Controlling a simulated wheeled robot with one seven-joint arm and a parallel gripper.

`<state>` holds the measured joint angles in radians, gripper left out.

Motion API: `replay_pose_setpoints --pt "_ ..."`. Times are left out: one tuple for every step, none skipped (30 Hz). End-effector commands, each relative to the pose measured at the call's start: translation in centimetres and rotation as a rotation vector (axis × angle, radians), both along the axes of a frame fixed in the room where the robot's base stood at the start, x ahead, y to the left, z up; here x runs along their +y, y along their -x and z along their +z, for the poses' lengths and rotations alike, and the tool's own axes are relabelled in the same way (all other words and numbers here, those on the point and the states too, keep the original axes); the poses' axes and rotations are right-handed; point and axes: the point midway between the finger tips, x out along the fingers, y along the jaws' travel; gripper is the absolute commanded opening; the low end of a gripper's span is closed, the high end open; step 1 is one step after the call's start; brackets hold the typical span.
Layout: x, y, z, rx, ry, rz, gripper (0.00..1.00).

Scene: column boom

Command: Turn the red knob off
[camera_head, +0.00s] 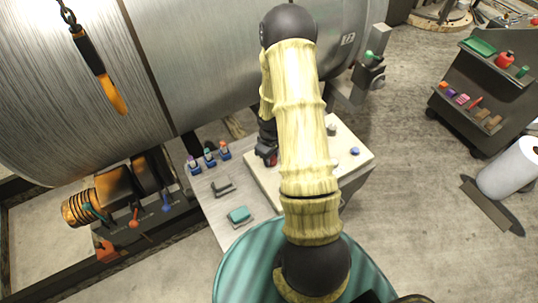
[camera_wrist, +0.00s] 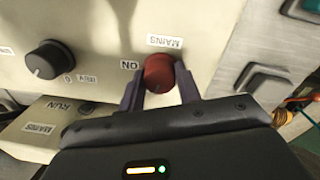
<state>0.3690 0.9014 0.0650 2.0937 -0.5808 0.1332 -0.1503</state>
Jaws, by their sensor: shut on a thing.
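The red knob (camera_wrist: 158,74) sits on a cream panel (camera_wrist: 105,25), beside upside-down labels reading "MAINS" and "ON" in the wrist view. My gripper (camera_wrist: 160,88) has one dark finger on each side of the knob and is shut on it. In the head view my gripper (camera_head: 267,152) is at the left part of the cream panel, with a bit of red at its tip. My arm hides much of the panel there. I cannot read the knob's exact setting.
A black knob (camera_wrist: 45,60) is left of the red one. A large metal cylinder (camera_head: 215,60) is behind.

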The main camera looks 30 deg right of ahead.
Motion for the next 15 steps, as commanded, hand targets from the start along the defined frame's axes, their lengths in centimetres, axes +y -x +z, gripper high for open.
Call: replay_pose_setpoints --pt "-0.02 -0.32 0.17 -0.01 0.0 0.037 0.11" --pt "-0.04 -0.32 0.18 -0.01 0.0 0.058 0.11" --pt "-0.05 -0.33 0.19 -0.01 0.001 0.085 0.11" --pt "-0.07 -0.33 0.2 -0.011 0.001 0.103 0.11" --pt "-0.08 -0.34 0.2 -0.01 0.001 0.121 0.11" --pt "-0.08 -0.35 0.21 -0.01 0.001 0.142 0.11" --pt "-0.09 -0.35 0.21 -0.011 0.001 0.157 0.11" --pt "-0.09 -0.36 0.22 -0.012 0.001 0.169 0.11" --pt "-0.1 -0.37 0.22 -0.011 0.001 0.185 0.11" --pt "-0.1 -0.38 0.23 -0.012 0.001 0.195 0.11" --pt "-0.1 -0.39 0.23 -0.011 0.001 0.203 0.11" --pt "-0.11 -0.39 0.23 -0.012 0.001 0.213 0.11" --pt "-0.1 -0.4 0.24 -0.012 0.001 0.218 0.11" --pt "-0.1 -0.41 0.24 -0.012 0.001 0.223 0.11" --pt "-0.11 -0.42 0.24 -0.013 0.002 0.229 0.11"
